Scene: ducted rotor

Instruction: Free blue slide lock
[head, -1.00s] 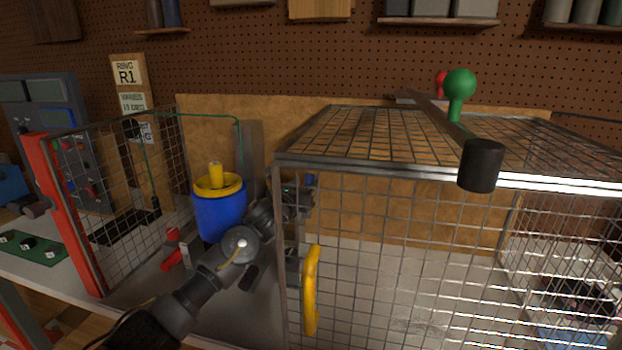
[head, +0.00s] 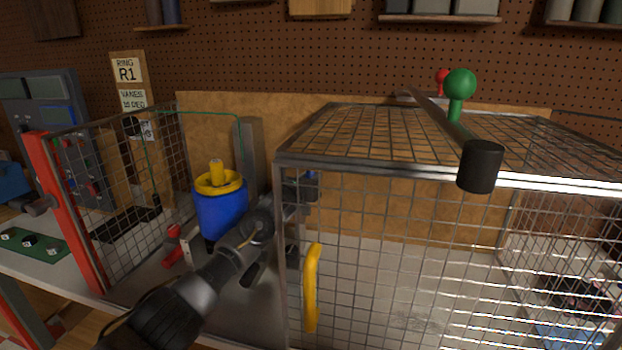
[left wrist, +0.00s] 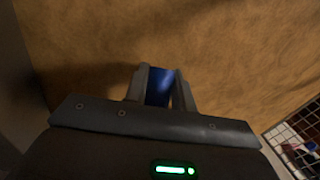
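The blue slide lock (head: 312,180) shows as a small blue piece behind the cage's front left corner. Mesh and my gripper partly hide it. My left gripper (head: 301,190) is at it, seen partly through the mesh. In the left wrist view, the blue piece (left wrist: 159,88) lies between the two grey fingers (left wrist: 160,90), which flank it closely on both sides and look shut on it. Its far end and mounting are hidden. My right gripper is not in view.
The mesh cage (head: 400,165) fills the right, with a yellow handle (head: 312,288) on its front and a green-knobbed lever (head: 458,85) on top. A blue drum (head: 220,210) stands behind my left arm. A red-edged mesh panel (head: 70,215) stands at left.

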